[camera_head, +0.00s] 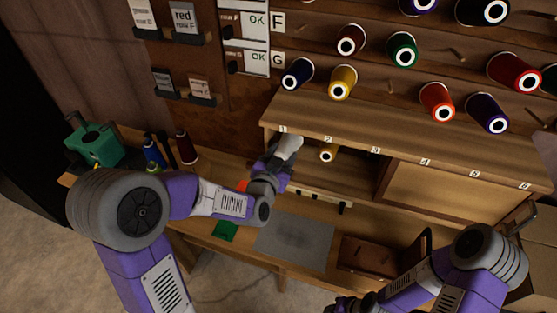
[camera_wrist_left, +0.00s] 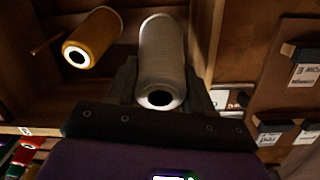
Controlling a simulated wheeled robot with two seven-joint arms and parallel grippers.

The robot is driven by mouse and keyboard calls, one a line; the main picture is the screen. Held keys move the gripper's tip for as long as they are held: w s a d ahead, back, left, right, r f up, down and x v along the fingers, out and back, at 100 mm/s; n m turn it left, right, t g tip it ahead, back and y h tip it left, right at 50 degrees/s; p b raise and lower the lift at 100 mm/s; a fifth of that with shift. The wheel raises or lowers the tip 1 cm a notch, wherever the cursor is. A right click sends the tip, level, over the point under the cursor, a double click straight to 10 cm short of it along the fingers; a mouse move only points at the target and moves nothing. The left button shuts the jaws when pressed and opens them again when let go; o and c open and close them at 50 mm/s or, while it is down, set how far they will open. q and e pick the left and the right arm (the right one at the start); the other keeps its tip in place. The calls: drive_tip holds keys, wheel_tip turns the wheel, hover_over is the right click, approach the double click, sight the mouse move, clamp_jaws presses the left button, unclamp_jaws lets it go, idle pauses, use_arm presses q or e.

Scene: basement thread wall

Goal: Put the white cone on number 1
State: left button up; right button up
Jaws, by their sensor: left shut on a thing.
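The white cone (camera_wrist_left: 163,48) is held between the fingers of my left gripper (camera_wrist_left: 162,88), which is shut on it. In the head view the left gripper (camera_head: 281,157) and the white cone (camera_head: 289,145) are just below the number 1 label (camera_head: 283,129) on the cabinet's front edge. The cone is at the left end of the open compartment. I cannot tell whether it touches a peg or the cabinet. My right gripper (camera_head: 347,304) shows only partly at the bottom edge, dark and unclear.
A gold cone (camera_head: 328,154) sits under number 2, and it also shows left of the white cone in the wrist view (camera_wrist_left: 92,40). Several coloured cones hang on the wall above. A bench (camera_head: 215,173) with a grey mat (camera_head: 296,240) and a brown tray (camera_head: 368,255) lies below.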

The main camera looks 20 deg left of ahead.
sight(289, 144)
use_arm(q)
drive_tip(key=w, duration=0.1)
drive_tip(key=w+f, duration=0.1)
drive_tip(key=w, duration=0.1)
drive_tip(key=shift+w, duration=0.25)
drive_tip(key=shift+w+d+f+b, duration=0.15)
drive_tip(key=shift+w+b, duration=0.5)
drive_tip(key=shift+w, duration=0.65)
drive_tip(key=shift+f, duration=0.1)
drive_tip(key=shift+f+b, duration=0.15)
drive_tip(key=shift+b, duration=0.4)
drive_tip(key=o, duration=1.3)
drive_tip(key=shift+s, duration=0.1)
